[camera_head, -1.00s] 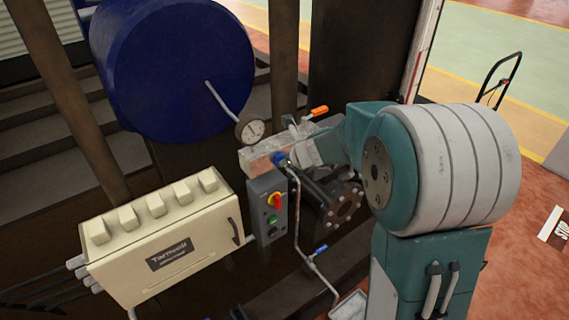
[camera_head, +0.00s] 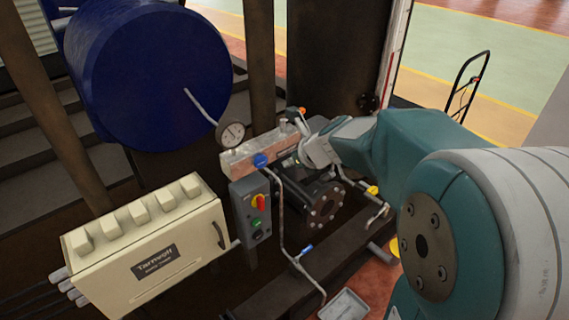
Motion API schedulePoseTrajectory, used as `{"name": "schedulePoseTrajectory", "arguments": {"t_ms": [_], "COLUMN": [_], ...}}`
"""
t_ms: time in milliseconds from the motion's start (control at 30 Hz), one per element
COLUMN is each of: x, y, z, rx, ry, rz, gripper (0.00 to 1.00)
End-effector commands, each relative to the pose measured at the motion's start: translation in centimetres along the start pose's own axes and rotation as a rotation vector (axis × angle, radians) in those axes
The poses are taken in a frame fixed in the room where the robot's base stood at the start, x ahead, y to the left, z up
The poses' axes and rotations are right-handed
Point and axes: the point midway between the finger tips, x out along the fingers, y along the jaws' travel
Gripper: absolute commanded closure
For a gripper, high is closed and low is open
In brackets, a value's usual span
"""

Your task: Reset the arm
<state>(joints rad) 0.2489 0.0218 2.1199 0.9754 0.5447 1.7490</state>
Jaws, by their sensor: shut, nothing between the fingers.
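My arm comes in from the right, with its large grey-and-teal joint close to the camera. It bends left toward the machine, and my gripper (camera_head: 303,151) is at its far end, beside the metal manifold block (camera_head: 254,155). The gripper looks shut and I see nothing held in it. Its fingertips are small and partly hidden, and I cannot tell whether they touch the block or the fittings behind it.
A blue drum (camera_head: 150,75) and a pressure gauge (camera_head: 230,134) stand left of the gripper. Below are a control box (camera_head: 250,212) with a red switch, a cream cabinet (camera_head: 150,250), a pipe with a blue handle (camera_head: 304,250) and a grey tray (camera_head: 344,305).

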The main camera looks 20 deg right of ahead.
Motion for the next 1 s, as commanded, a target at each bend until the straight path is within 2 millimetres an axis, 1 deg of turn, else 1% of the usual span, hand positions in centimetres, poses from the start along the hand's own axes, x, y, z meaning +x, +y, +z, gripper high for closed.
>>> {"name": "schedulePoseTrajectory", "arguments": {"t_ms": [400,467,533,567,667,700,767,900,967,1000], "x": [-0.1,-0.2,-0.8,-1.2,-3.0,-3.8,-5.0,-7.8,-8.9,-9.6], "y": [0.0,0.2,0.9,1.4,3.5,4.5,5.8,8.6,9.6,10.1], "z": [0.0,0.0,0.0,0.0,-0.4,-0.7,-1.2,-2.9,-3.8,-4.4], "rx": [0.0,-0.019,-0.093,-0.148,-0.406,-0.53,-0.711,-1.129,-1.306,-1.423], "ry": [0.0,0.001,0.006,0.009,0.028,0.039,0.054,0.091,0.109,0.122], "rz": [0.0,0.001,0.008,0.012,0.035,0.047,0.063,0.105,0.126,0.138], "gripper": [1.0,1.0,1.0,1.0,1.0,1.0,1.0,1.0,1.0,1.0]}}
